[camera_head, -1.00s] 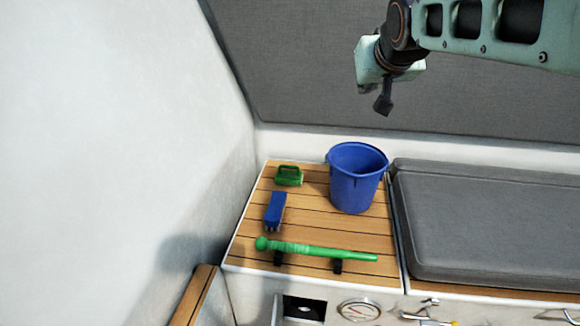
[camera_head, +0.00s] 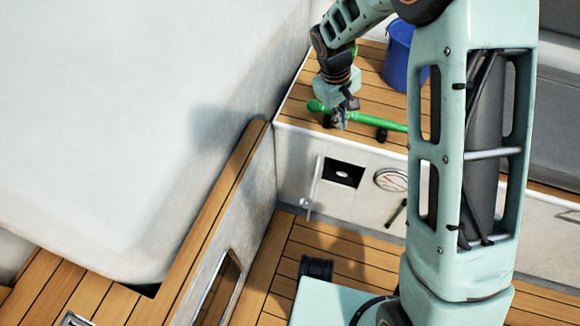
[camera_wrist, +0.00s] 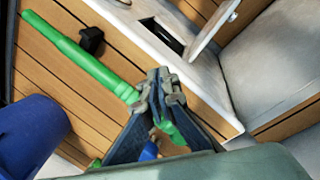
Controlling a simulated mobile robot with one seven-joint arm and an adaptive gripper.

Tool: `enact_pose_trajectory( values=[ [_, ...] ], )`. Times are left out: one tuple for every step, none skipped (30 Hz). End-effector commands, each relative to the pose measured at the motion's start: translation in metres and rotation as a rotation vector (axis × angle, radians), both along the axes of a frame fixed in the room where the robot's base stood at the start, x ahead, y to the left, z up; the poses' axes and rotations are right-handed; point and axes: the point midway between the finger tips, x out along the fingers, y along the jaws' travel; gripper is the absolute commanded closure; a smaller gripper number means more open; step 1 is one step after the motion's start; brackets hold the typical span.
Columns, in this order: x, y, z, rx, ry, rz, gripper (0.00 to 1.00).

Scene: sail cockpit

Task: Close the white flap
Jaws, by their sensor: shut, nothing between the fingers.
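The white flap (camera_head: 316,184) stands open, seen nearly edge-on at the left side of a dark square opening (camera_head: 343,174) in the white bench front. In the wrist view the flap (camera_wrist: 213,25) juts out beside the opening (camera_wrist: 163,36) at the top. My gripper (camera_head: 340,120) is shut and empty, pointing down above the bench's front edge, up and to the right of the flap. In the wrist view my gripper's fingertips (camera_wrist: 160,90) overlap the green handle; I cannot tell whether they touch it. The flap stands apart from the fingers.
The green handle (camera_head: 375,121) lies on black holders on the wooden bench top. A blue bucket (camera_head: 398,58) stands behind it. A round gauge (camera_head: 391,180) is right of the opening. A wood-topped side wall (camera_head: 222,178) bounds the left. A grey cushion (camera_head: 562,110) is at right.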

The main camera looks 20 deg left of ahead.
Motion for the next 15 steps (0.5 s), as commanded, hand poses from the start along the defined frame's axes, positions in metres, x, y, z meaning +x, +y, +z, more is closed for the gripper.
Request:
enact_pose_trajectory(
  values=[
    [-0.015, -0.001, -0.025, -0.016, 0.062, 0.021, 1.0],
    [-0.023, -0.001, -0.036, -0.024, 0.093, 0.036, 1.0],
    [-0.03, 0.012, -0.049, -0.035, 0.114, 0.093, 1.0],
    [-0.034, 0.021, -0.059, -0.045, 0.126, 0.139, 1.0],
    [-0.039, 0.029, -0.069, -0.055, 0.14, 0.183, 1.0],
    [-0.046, 0.039, -0.082, -0.065, 0.16, 0.239, 1.0],
    [-0.051, 0.045, -0.091, -0.074, 0.174, 0.28, 1.0],
    [-0.057, 0.052, -0.101, -0.082, 0.189, 0.32, 1.0],
    [-0.065, 0.061, -0.113, -0.091, 0.206, 0.374, 1.0],
    [-0.071, 0.068, -0.122, -0.097, 0.219, 0.412, 1.0],
    [-0.077, 0.073, -0.13, -0.104, 0.231, 0.449, 1.0],
    [-0.084, 0.08, -0.141, -0.11, 0.249, 0.495, 1.0],
    [-0.09, 0.085, -0.148, -0.115, 0.259, 0.526, 1.0],
    [-0.094, 0.089, -0.154, -0.119, 0.267, 0.555, 1.0],
    [-0.1, 0.094, -0.161, -0.122, 0.278, 0.585, 1.0]
  ],
)
